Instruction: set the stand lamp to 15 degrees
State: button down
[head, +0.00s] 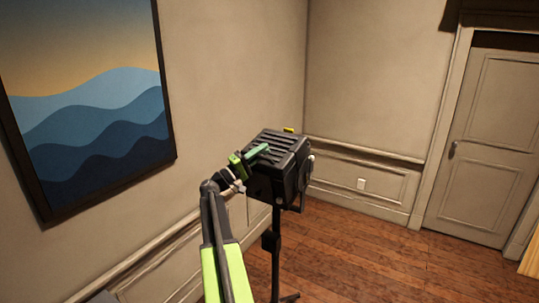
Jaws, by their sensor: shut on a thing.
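The stand lamp (275,180) is a black box-shaped head with slats on top, held on a dark upright pole (275,262). Its head looks tilted, but I cannot read its angle. A small knob (311,163) shows on its right side and a bit of yellow at its far top edge. My gripper (256,154) reaches in from the left and is shut on the lamp head at its near left upper edge. The exact contact between the fingertips and the lamp is hard to make out.
A framed mountain picture (90,130) hangs on the left wall. A closed door (487,140) stands at the right. The wooden floor (400,265) is clear to the right of the lamp. A tan object (531,262) shows at the right edge.

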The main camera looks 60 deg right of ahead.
jog(key=shift+s, duration=0.1)
jog(key=c, duration=1.8)
grip_release()
jog(key=o, duration=0.4)
jog(key=shift+s+d, duration=0.15)
jog(key=shift+s, duration=0.15)
jog(key=shift+w, duration=0.3)
jog(key=b+v, duration=0.6)
jog(key=v, duration=1.1)
jog(key=shift+a+b, duration=0.3)
jog(key=shift+b, duration=0.1)
jog(key=shift+w, duration=0.1)
